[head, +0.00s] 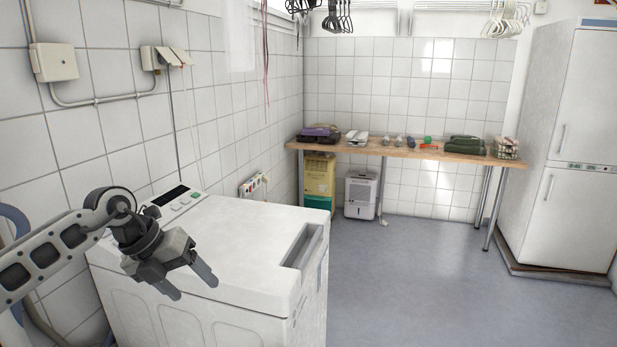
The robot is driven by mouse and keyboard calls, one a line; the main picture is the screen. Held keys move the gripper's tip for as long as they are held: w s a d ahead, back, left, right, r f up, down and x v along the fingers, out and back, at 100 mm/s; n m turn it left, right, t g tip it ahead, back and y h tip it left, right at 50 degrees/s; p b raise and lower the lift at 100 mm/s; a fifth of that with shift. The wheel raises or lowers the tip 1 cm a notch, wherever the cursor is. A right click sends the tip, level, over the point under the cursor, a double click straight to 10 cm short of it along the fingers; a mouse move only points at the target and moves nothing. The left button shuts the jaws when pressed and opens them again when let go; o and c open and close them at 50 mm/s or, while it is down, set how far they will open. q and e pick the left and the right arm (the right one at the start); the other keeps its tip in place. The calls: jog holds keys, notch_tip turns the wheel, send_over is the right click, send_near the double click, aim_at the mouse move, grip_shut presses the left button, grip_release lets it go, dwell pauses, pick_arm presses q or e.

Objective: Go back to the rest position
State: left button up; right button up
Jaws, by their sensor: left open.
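My left gripper (193,285) comes in from the left in the head view. It hangs in front of and over the near left part of a white top-loading machine (240,232). Its two grey fingers are spread and nothing is between them. Whether the fingertips touch the machine's top cannot be told. My right gripper is not in view.
A wooden table (375,149) with folded cloths and small items stands along the back wall. A white dehumidifier (361,195) and a yellow-green box (319,180) are under it. A white fridge (569,150) stands at the right. The grey floor (420,275) in the middle is clear.

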pick_arm(q)
jog(key=s+d+n+t+h, duration=0.1)
jog(key=s+d+n+h, duration=0.2)
jog(key=d, duration=0.4)
jog(key=s+d+f+n+t+h, duration=0.1)
jog(key=s+d+n+t+h, duration=0.1)
jog(key=s+d+h, duration=0.35)
jog(key=s+d+n+t+h, duration=0.1)
jog(key=s+d+n+h, duration=0.1)
jog(key=d+h, duration=0.45)
jog(key=s+a+f+n+t+y, duration=0.2)
jog(key=a+f+n+t+y, duration=0.25)
jog(key=n+y, duration=0.4)
jog(key=s+a+f+n+t+y, duration=0.25)
jog(key=f+n+t+y, duration=0.3)
jog(key=n, duration=0.65)
jog(key=s+a+f+n+g+y, duration=0.2)
jog(key=s+a+f+n+g, duration=0.2)
jog(key=s+f, duration=0.6)
jog(key=shift+s+f+n+g+y, duration=0.45)
jog(key=shift+n+g, duration=0.4)
jog(key=shift+g, duration=0.15)
